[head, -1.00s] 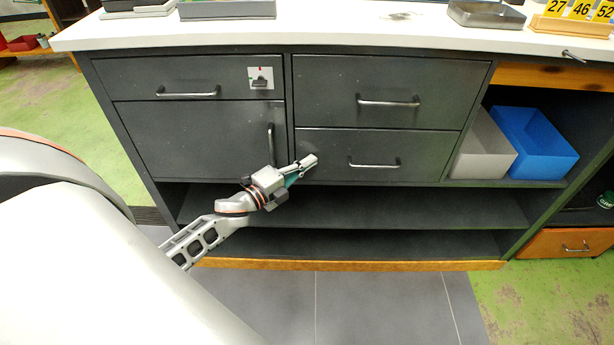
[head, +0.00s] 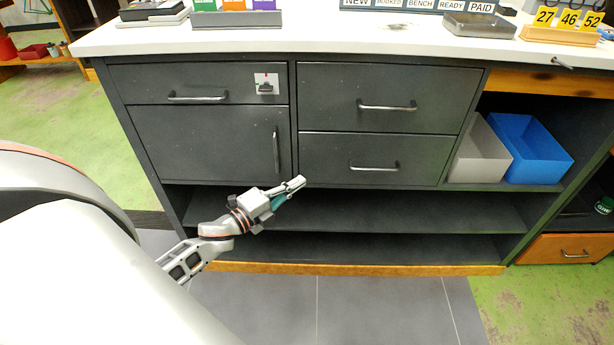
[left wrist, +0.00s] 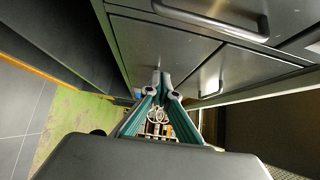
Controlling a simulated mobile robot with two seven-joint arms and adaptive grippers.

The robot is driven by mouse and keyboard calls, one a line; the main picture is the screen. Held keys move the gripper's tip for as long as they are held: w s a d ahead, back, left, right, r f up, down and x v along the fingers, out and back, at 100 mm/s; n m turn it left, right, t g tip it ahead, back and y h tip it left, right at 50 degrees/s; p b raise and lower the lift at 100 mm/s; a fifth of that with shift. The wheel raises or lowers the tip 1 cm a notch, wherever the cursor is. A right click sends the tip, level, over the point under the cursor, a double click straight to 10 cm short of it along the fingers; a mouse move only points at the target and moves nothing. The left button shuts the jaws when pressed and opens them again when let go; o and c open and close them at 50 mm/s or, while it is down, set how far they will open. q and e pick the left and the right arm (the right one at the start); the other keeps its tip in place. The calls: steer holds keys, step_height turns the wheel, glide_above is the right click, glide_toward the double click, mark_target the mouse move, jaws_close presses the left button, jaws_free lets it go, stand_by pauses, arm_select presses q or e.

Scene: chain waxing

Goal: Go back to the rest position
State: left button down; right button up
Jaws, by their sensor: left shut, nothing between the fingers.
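My left gripper (head: 297,184) is shut and empty in the head view. It is in front of the dark grey cabinet (head: 292,130), just below the cupboard door (head: 205,145) and level with the top of the open lower shelves. In the left wrist view its fingers (left wrist: 160,80) meet at their tips, with the cabinet's drawer fronts and handles close beyond them. My right gripper is not in view.
The white countertop (head: 330,38) carries card stands, a metal tray (head: 478,25) and yellow number tags (head: 568,18). Metal handles stick out from the drawers and door. A grey bin (head: 480,155) and a blue bin (head: 530,150) stand in the right bay. Tiled floor in front is clear.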

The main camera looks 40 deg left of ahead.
arm_select(q)
steer(key=v, duration=0.5)
steer(key=shift+d+r, duration=0.1)
steer(key=shift+d, duration=0.05)
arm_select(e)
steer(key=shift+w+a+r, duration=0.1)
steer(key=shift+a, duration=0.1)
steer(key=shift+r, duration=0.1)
arm_select(q)
steer(key=s+d+f+n+g+p, duration=0.3)
steer(key=s+d+f+n, duration=0.2)
steer(key=s+d+n, duration=0.3)
steer(key=s+d+f+n+g+y+p, duration=0.1)
steer(key=s+d+f+n+g+p, duration=0.2)
steer(key=s+d+n, duration=0.4)
steer(key=s+d+f+g, duration=0.1)
steer(key=s+d+f, duration=0.1)
steer(key=s+d, duration=0.2)
steer(key=shift+d+f+n+p, duration=0.25)
steer(key=shift+d+n+p, duration=0.15)
steer(key=shift+d, duration=0.2)
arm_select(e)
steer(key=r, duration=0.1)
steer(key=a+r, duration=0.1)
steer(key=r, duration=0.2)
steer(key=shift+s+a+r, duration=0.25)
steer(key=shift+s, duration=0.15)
